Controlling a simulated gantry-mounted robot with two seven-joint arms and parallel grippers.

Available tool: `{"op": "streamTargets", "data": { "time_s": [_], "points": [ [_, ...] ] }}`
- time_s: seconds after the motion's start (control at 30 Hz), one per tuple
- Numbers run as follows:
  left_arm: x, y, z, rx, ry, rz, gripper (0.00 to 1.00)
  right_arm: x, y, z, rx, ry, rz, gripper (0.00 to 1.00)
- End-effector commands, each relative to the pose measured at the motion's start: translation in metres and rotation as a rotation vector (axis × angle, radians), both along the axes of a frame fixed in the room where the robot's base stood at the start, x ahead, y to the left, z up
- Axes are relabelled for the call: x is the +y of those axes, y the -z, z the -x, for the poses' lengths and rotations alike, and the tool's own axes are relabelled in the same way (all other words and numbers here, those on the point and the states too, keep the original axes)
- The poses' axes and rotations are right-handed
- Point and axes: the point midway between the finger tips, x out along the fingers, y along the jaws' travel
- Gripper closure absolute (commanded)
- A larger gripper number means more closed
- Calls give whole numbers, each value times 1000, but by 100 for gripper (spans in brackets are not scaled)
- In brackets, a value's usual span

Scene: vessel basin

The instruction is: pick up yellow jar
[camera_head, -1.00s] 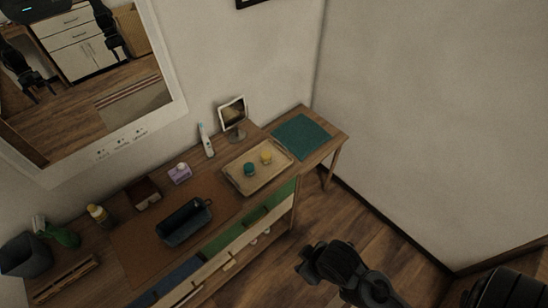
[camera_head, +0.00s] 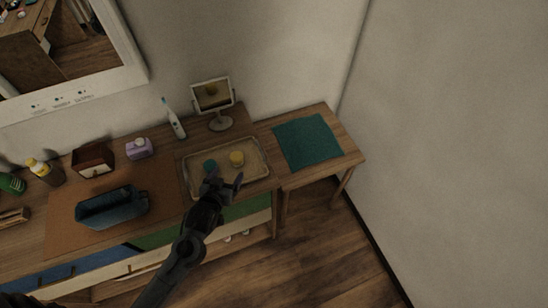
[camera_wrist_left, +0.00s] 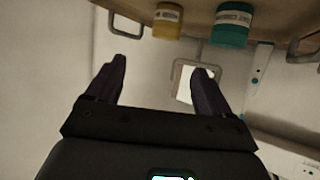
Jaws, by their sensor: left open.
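The yellow jar (camera_head: 237,158) stands on a tan tray (camera_head: 262,171), right of a teal jar (camera_head: 210,166). My left gripper (camera_head: 227,181) is open and empty, over the tray's front edge and just short of the jars in the head view. The left wrist view appears upside down. There the yellow jar (camera_wrist_left: 167,22) and the teal jar (camera_wrist_left: 231,25) show at the top, beyond the open fingers (camera_wrist_left: 160,68), with nothing between them. The gripper partly covers the teal jar's lower side in the head view. My right gripper is not in view.
A small mirror (camera_head: 213,96) and an electric toothbrush (camera_head: 174,120) stand behind the tray. A green mat (camera_head: 307,141) lies on the clear side table.

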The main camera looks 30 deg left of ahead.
Motion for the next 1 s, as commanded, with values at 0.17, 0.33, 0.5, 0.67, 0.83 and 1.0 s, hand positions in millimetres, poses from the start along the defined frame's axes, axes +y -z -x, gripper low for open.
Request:
{"op": "streamTargets", "data": {
  "time_s": [0.17, 0.33, 0.5, 0.67, 0.83, 1.0],
  "points": [
    [2, 7, -11, -21, -2, -2, 19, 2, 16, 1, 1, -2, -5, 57],
    [6, 12, -30, -27, -1, -2, 19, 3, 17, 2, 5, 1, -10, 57],
    [11, 21, -49, -26, -1, -2, 19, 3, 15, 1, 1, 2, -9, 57],
    [14, 25, -59, -27, -1, -1, 19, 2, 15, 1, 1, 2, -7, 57],
    [16, 30, -66, -25, -1, -1, 19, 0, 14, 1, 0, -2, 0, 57],
    [21, 43, -82, -24, -1, -2, 19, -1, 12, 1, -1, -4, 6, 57]
  ]
}}
